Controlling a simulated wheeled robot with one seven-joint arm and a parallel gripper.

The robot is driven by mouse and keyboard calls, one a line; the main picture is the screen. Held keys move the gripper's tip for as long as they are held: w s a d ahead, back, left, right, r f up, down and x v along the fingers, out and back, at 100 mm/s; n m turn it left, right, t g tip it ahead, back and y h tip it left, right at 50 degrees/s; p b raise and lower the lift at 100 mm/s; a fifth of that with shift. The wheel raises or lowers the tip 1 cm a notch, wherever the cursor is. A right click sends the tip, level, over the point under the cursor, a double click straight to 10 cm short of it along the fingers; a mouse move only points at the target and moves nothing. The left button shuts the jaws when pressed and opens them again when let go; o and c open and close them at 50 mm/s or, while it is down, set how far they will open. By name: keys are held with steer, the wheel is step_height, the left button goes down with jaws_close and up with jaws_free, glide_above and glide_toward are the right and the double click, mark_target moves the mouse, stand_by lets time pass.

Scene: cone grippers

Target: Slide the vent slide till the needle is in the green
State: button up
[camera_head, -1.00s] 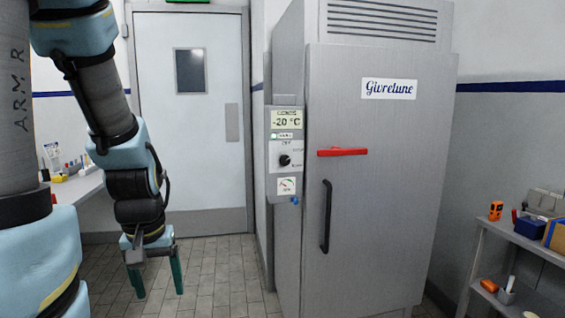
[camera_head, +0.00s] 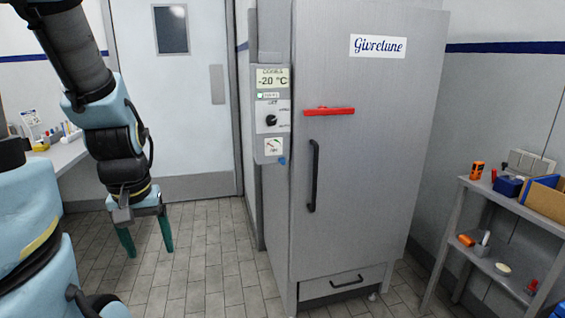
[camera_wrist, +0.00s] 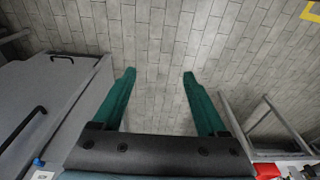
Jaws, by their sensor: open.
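A grey cabinet (camera_head: 372,190) labelled Givrelune stands in the middle of the head view. On its left edge is a control panel with a -20 °C display (camera_head: 272,78), a black knob (camera_head: 270,119) and a small needle gauge (camera_head: 273,147). The needle's zone is too small to read. A small blue knob (camera_head: 282,161) sits at the gauge's lower right; I cannot tell whether it is the vent slide. My gripper (camera_head: 149,250) hangs left of the cabinet, pointing down, apart from the panel. Its green fingers are open and empty, above the floor in the wrist view (camera_wrist: 159,74).
A red lever (camera_head: 329,111) and black handle (camera_head: 313,176) are on the cabinet door, with a low drawer (camera_head: 320,285) below. A shelf with tools (camera_head: 515,205) stands at right, a table (camera_head: 65,155) at left. Tiled floor (camera_head: 205,255) before the cabinet is clear.

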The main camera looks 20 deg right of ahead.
stand_by(0.4)
steer(key=shift+w+d, duration=0.1)
steer(key=shift+c, duration=0.7)
steer(key=w+d+f+t+b, duration=0.1)
steer(key=w+d, duration=0.2)
steer(key=w, duration=0.1)
steer(key=w+d+f+t+h+b, duration=0.1)
steer(key=w+d, duration=0.3)
steer(key=w+d+f+t+b, duration=0.1)
steer(key=w+d+t+b, duration=0.1)
steer(key=w+d, duration=0.2)
steer(key=shift+w+d+f+m+h, duration=0.1)
steer(key=shift+w+d+m+h, duration=0.05)
steer(key=shift+d+m+h, duration=0.2)
steer(key=shift+c, duration=1.1)
steer(key=t+b, duration=0.7)
steer(key=t, duration=0.5)
glide_toward(284, 162)
steer(key=w, duration=0.2)
steer(key=w+p, duration=0.1)
steer(key=w, duration=0.2)
steer(key=w+p, duration=0.1)
steer(key=w, duration=0.2)
steer(key=shift+d+f, duration=0.25)
steer(key=shift+d, duration=0.15)
jaws_close()
